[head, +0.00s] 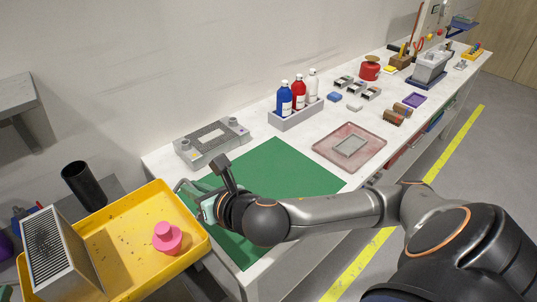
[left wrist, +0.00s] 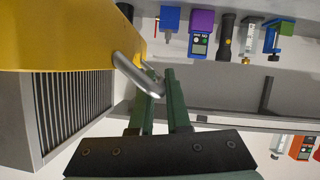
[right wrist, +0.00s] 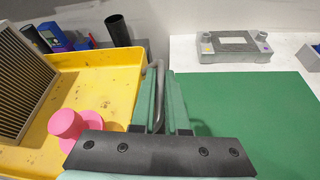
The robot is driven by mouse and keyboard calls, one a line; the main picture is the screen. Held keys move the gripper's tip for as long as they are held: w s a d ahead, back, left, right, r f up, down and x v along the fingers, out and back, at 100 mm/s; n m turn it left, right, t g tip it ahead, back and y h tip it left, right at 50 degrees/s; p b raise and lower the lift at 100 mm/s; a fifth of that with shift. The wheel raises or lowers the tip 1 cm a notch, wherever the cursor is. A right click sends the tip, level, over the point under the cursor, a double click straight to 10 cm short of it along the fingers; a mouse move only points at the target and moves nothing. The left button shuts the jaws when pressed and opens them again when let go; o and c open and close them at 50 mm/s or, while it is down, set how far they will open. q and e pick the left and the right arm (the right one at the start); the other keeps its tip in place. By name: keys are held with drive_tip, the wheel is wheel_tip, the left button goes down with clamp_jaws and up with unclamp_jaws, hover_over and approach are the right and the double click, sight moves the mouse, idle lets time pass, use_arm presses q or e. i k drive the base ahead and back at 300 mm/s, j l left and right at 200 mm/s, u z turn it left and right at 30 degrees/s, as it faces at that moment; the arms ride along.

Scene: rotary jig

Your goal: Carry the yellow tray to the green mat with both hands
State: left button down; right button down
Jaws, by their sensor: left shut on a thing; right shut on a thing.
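The yellow tray (head: 188,222) is at the lower left in the head view, left of the green mat (head: 276,165) on the white bench. It carries a pink knobbed piece (head: 167,238) and a grey finned block (head: 58,254). My right gripper (head: 204,205) is shut on the tray's metal handle at its mat-side end; the handle (right wrist: 158,85) shows between the fingers in the right wrist view. My left gripper (left wrist: 158,92) is out of the head view; in the left wrist view it is shut on the other metal handle (left wrist: 135,72).
A grey jig (head: 212,142) stands behind the mat, with a bottle rack (head: 296,114) and a reddish tray (head: 349,146) beyond. A black cylinder (head: 84,186) stands behind the yellow tray. The visible mat surface is bare, partly hidden by my right arm.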

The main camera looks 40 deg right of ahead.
sight(264, 189)
drive_tip(key=l, duration=0.7)
drive_tip(key=i+l, duration=0.15)
drive_tip(key=l, duration=1.2)
